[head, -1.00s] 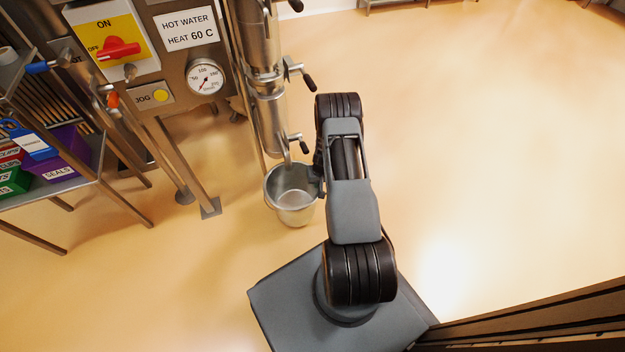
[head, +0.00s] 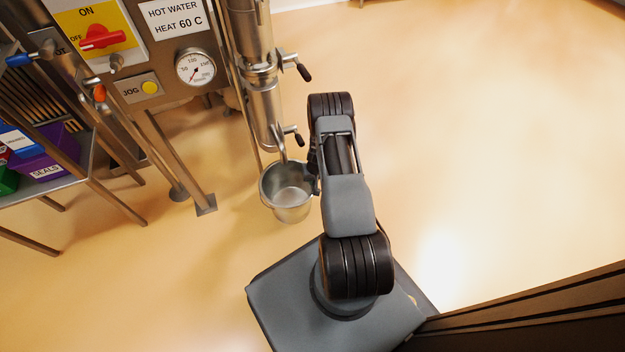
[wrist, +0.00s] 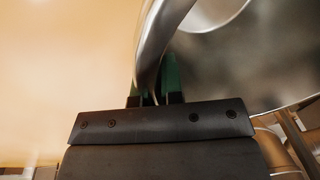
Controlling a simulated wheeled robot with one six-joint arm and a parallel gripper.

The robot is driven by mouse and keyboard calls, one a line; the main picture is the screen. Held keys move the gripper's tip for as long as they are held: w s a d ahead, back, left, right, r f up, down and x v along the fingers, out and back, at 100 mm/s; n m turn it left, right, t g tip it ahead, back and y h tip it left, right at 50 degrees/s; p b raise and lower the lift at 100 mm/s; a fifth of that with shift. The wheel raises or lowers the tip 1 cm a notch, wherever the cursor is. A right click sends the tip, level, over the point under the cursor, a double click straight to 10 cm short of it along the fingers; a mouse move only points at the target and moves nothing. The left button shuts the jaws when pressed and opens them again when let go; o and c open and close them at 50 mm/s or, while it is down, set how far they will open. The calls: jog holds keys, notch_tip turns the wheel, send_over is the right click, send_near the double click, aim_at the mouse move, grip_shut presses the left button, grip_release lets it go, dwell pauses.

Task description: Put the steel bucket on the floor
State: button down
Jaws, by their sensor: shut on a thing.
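The steel bucket (head: 288,207) is upright beside my arm in the head view, below the steel pipe and its outlet. Its inside looks empty. In the wrist view my gripper (wrist: 157,78) is shut on the bucket's curved rim or handle (wrist: 163,30), with a green finger on each side of it. The bucket's wall (wrist: 225,75) fills the right of that view. In the head view the fingers are hidden behind my arm. I cannot tell for sure how high the bucket is above the floor (head: 470,150).
A machine panel with a dial gauge (head: 195,68) stands at the upper left. A steel pipe with black-handled valves (head: 264,90) rises by the bucket. A shelf with coloured boxes (head: 45,165) is at the left. The floor at the right is wide and clear.

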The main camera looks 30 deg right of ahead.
jog(key=c, duration=1.2)
grip_release()
jog(key=shift+c, duration=0.2)
notch_tip(320, 180, up, 8)
jog(key=p, duration=0.3)
jog(key=shift+s+d+f+p, duration=0.15)
jog(key=shift+s+d+p, duration=0.15)
jog(key=shift+s, duration=0.15)
